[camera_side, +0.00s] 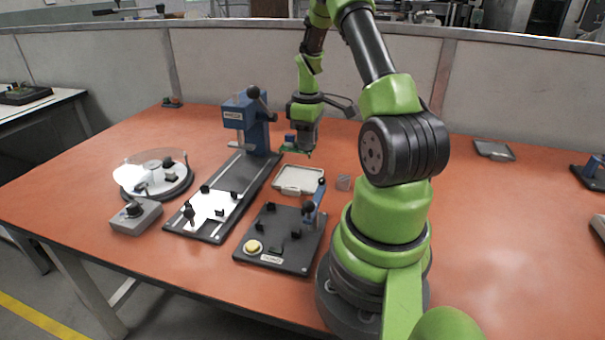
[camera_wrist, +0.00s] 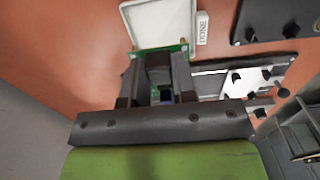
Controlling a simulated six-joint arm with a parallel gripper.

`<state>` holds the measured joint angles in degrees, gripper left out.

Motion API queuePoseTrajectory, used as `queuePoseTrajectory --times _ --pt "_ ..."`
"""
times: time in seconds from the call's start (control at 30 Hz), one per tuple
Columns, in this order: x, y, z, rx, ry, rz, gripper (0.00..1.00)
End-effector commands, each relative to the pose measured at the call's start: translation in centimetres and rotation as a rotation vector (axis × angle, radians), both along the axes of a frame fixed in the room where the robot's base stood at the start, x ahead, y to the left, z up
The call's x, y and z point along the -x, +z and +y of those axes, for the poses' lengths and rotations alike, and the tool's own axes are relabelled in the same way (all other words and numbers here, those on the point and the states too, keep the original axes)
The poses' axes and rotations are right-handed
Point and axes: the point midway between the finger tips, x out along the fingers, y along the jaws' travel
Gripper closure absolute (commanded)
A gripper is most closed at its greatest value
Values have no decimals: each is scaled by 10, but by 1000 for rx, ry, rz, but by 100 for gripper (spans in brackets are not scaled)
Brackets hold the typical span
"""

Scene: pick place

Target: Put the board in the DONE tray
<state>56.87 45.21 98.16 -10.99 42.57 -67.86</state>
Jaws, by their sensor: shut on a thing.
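The board is a small green circuit board (camera_wrist: 182,48) held between the fingers of my gripper (camera_wrist: 162,78) in the wrist view. In the side view the board (camera_side: 290,149) shows as a thin green edge under my gripper (camera_side: 300,148). The fingers hide most of it. The DONE tray is a shallow pale tray (camera_side: 299,191) on the table. In the wrist view the tray's rim (camera_wrist: 133,28) lies just beyond the board, with a DONE label (camera_wrist: 202,27) at its right. My gripper is shut on the board, above the table and behind the tray in the side view.
A blue press (camera_side: 247,118) on a dark base stands left of my gripper. A dark fixture (camera_side: 280,240) with a yellow button and a blue lever stands in front of the tray. A round feeder (camera_side: 153,178) is at the left.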

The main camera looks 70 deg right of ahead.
Motion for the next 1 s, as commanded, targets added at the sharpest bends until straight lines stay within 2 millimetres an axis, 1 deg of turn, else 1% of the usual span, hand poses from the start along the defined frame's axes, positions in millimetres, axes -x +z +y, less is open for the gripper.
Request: queuePoseTrajectory --times 0.03,0.1,0.27,0.5,0.6,0.93,0.97,1.0 --pt "1 -11 1 -5 1 4 92" --pt "0 -23 1 -5 0 3 92" --pt "0 -40 0 -1 1 1 92" --pt "0 -74 0 -3 0 2 92" --pt "0 -79 0 0 1 0 92" --pt "0 -82 0 0 1 0 92" --pt "0 -82 0 0 1 0 73" --pt "0 -82 0 1 1 0 63"
